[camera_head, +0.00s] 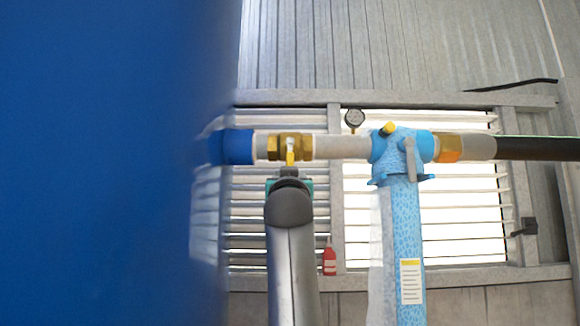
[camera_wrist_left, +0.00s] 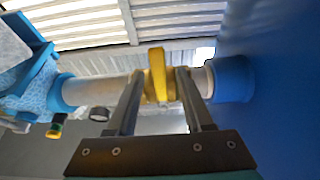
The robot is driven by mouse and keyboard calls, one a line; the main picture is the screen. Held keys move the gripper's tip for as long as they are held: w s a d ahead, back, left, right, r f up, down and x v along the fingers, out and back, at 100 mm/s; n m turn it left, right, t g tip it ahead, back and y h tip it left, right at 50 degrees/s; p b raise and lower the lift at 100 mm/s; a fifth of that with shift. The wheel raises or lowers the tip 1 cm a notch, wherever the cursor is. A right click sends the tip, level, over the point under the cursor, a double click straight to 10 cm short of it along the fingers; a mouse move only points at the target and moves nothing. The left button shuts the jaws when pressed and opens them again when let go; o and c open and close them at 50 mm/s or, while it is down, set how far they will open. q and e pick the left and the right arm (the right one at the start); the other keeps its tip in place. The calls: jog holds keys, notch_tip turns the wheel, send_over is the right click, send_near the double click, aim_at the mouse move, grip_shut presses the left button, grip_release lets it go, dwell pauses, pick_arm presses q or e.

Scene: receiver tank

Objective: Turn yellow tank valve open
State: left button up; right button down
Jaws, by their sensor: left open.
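The yellow valve handle (camera_head: 290,157) hangs down from a brass valve body (camera_head: 272,146) on the pale horizontal pipe. In the left wrist view the yellow handle (camera_wrist_left: 158,75) stands up in front of the pipe, between my finger tips. My left gripper (camera_head: 290,172) is just below the valve in the head view, its arm rising from below. In the wrist view the left gripper (camera_wrist_left: 160,85) is open, with one finger on each side of the handle. I cannot tell whether either finger touches it. My right gripper is not in view.
A large blue tank surface (camera_head: 100,160) fills the left. A light blue filter column (camera_head: 405,240) with a grey lever (camera_head: 410,160) and yellow knob (camera_head: 389,128) stands right of the valve. A gauge (camera_head: 354,118) sits above the pipe. A red bottle (camera_head: 329,260) stands on the ledge behind.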

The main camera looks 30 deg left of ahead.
pick_arm(q)
jog(key=shift+p+x, duration=0.3)
jog(key=shift+x, duration=0.65)
jog(key=shift+c, duration=0.3)
grip_shut()
dwell(0.5)
